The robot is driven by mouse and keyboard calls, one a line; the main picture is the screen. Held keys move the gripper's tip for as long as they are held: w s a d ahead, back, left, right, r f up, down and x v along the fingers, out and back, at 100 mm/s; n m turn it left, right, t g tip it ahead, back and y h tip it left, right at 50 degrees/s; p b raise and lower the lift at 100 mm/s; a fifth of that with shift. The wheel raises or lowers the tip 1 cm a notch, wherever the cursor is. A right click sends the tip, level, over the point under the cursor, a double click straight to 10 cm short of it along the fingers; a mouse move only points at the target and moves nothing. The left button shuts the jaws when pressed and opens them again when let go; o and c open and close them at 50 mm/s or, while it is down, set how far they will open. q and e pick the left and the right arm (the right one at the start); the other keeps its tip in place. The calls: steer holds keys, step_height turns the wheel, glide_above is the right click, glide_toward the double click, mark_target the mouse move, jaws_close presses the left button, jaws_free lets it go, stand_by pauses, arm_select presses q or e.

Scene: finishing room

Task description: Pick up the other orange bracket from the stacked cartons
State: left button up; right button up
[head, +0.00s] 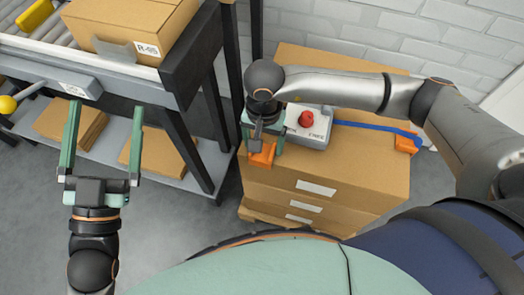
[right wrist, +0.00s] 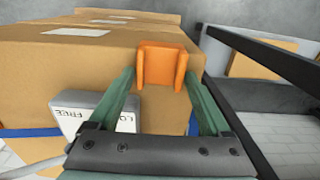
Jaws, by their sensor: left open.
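One orange bracket (head: 262,156) sits at the near left edge of the top of the stacked cartons (head: 350,180). My right gripper (head: 262,143) is over it. In the right wrist view the bracket (right wrist: 162,66) is between the fingertips, which look spread on either side of it; contact is hard to tell. A second orange bracket (head: 406,143) lies at the right side of the carton top, by a blue strap. My left gripper (head: 103,120) is open and empty, in front of the shelf rack, away from the cartons.
A grey control box (head: 312,138) with a red button stands on the carton top close beside my right gripper. A blue strap (head: 375,127) runs across the top. The rack (head: 185,65) with a carton (head: 135,25) stands at left; a brick wall is behind.

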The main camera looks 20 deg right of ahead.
steer(key=c, duration=1)
steer(key=shift+r, duration=0.1)
